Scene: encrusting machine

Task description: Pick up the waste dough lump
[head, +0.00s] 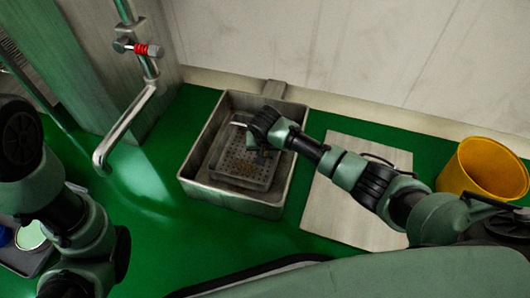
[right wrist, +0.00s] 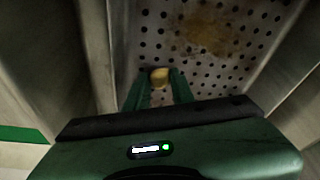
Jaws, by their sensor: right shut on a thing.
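The waste dough lump (right wrist: 159,76) is small and yellowish. In the right wrist view it sits between the green fingertips of my right gripper (right wrist: 159,88), which is shut on it. Below it is a perforated metal plate (right wrist: 215,75) with a brown stain. In the head view my right gripper (head: 252,146) reaches down into the grey metal basin (head: 197,150), over the perforated plate (head: 236,178). The lump is hidden there by the gripper and wrist. Whether it touches the plate, I cannot tell. My left arm shows at the left, but its gripper is out of view.
A pale board (head: 330,215) lies right of the basin, under my right arm. A yellow bucket (head: 470,172) stands at the far right. A metal spout (head: 128,125) hangs left of the basin. A tray (head: 35,255) is at the lower left. Green surface between them is clear.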

